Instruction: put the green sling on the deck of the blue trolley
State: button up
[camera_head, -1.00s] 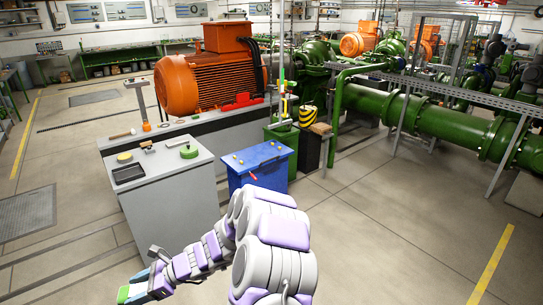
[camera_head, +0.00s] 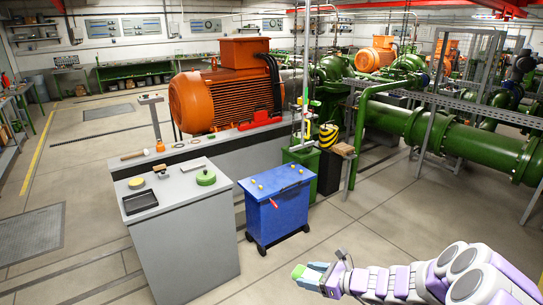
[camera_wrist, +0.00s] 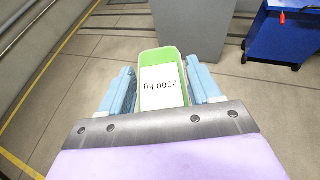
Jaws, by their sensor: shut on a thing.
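The green sling (camera_wrist: 172,53) with a white "2000 kg" label sits between the blue fingers of my gripper (camera_wrist: 162,88), which is shut on it. In the head view the gripper (camera_head: 315,272) is at the lower right, in front of the trolley and to its right, with the sling's green end (camera_head: 298,271) showing. The blue trolley (camera_head: 282,218) stands at the middle, its flat deck (camera_head: 268,185) facing up with small yellow pieces near its corners. Part of the trolley (camera_wrist: 285,40) shows at the upper right of the wrist view.
A grey cabinet (camera_head: 185,240) stands left of the trolley, bearing a black tray (camera_head: 140,201), a green round item (camera_head: 206,178) and small tools. A green bin (camera_head: 301,160) and a black-and-yellow item (camera_head: 328,135) are behind the trolley. Floor in front is clear.

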aim_at(280, 179)
jog(key=i+j, duration=0.1)
jog(key=i, duration=0.45)
jog(key=i+j, duration=0.15)
jog(key=i, duration=0.4)
jog(key=i+j, duration=0.1)
jog(key=i, duration=1.4)
jog(key=i+l+u, duration=0.1)
jog(key=i, duration=0.8)
jog(key=i+u, duration=0.15)
jog(key=u, duration=0.3)
jog(key=i+l+u, duration=0.1)
jog(key=u, duration=0.35)
